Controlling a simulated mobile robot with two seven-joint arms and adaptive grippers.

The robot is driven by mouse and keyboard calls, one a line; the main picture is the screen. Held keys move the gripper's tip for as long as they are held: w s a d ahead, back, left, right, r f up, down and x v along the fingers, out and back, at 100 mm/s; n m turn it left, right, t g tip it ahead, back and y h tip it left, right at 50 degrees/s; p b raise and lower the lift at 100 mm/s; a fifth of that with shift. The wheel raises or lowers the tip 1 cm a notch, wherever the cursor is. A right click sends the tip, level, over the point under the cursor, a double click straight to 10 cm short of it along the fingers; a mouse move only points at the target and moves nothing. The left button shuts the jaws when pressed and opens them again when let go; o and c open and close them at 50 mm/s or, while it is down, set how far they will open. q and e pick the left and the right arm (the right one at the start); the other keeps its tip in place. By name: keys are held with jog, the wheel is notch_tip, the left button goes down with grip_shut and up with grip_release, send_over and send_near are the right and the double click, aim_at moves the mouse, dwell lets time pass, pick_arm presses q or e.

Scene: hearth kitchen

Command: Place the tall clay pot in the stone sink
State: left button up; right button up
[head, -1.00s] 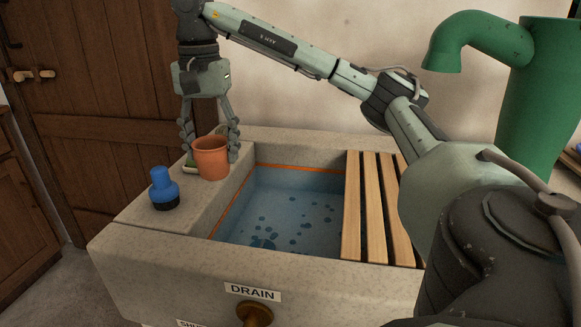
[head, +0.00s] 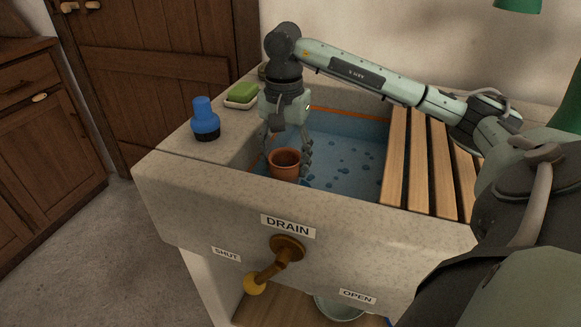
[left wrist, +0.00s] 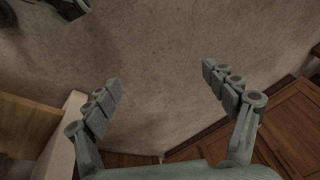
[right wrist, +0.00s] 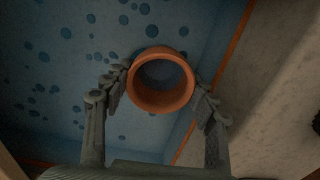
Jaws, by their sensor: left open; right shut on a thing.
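The terracotta clay pot (head: 285,165) is upright inside the left part of the stone sink (head: 170,177), over its blue basin. My right gripper (head: 287,155) comes down from above with its fingers on either side of the pot. In the right wrist view the pot (right wrist: 160,80) sits between the fingertips, its open rim facing the camera. The gripper is shut on it. Whether the pot's base touches the basin floor is hidden by the sink's front wall. My left gripper (left wrist: 170,90) is open and empty over bare floor in the left wrist view.
Wooden slats (head: 428,160) cover the basin's right side. The drain lever (head: 272,268) juts from the front. A bucket (head: 338,307) is below.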

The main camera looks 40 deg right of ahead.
aim_at(285, 175)
notch_tip(285, 175, down, 4)
jog(key=shift+r, duration=0.1)
pick_arm(q)
jog(key=shift+f, duration=0.1)
jog(key=shift+f, duration=0.1)
pick_arm(e)
jog(key=shift+f, duration=0.2)
jog(key=o, duration=1.4)
pick_arm(q)
jog(key=shift+w+r, duration=0.15)
jog(key=shift+r, duration=0.35)
